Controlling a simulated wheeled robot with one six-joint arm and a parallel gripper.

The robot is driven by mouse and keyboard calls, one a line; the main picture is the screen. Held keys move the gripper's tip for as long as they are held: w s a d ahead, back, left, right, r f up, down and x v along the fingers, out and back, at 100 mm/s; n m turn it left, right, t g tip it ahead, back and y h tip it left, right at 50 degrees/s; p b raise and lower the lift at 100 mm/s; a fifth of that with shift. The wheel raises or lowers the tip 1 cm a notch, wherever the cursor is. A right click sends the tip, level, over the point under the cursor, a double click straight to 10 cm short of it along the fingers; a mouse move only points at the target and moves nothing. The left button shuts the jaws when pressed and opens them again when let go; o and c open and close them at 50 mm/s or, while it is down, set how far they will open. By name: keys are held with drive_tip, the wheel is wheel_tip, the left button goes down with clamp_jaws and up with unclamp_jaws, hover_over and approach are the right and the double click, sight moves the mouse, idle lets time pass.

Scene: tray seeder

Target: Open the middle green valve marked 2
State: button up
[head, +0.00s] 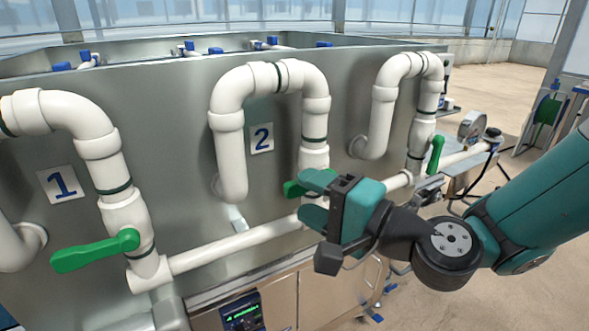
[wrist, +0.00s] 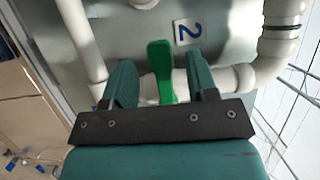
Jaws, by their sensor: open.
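The middle valve's green handle (head: 293,189) shows in the head view just left of my gripper, on the white pipe (head: 314,157) beside the "2" label (head: 262,138). Most of that handle is hidden behind my gripper (head: 312,198). In the wrist view the green handle (wrist: 161,70) stands between the two teal fingers of my gripper (wrist: 161,82), with a gap on each side. The "2" label (wrist: 187,31) is just beyond it. The gripper is open and holds nothing.
Valve 1's green handle (head: 95,250) sticks out sideways at the left. The right valve's green handle (head: 436,154) points upward. A horizontal white pipe (head: 230,245) runs below the valves. A control box (head: 241,312) with a lit display sits low in front.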

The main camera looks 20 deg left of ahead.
sight(298, 191)
drive_tip(key=shift+p+x, duration=0.55)
drive_tip(key=shift+x, duration=1.25)
clamp_jaws()
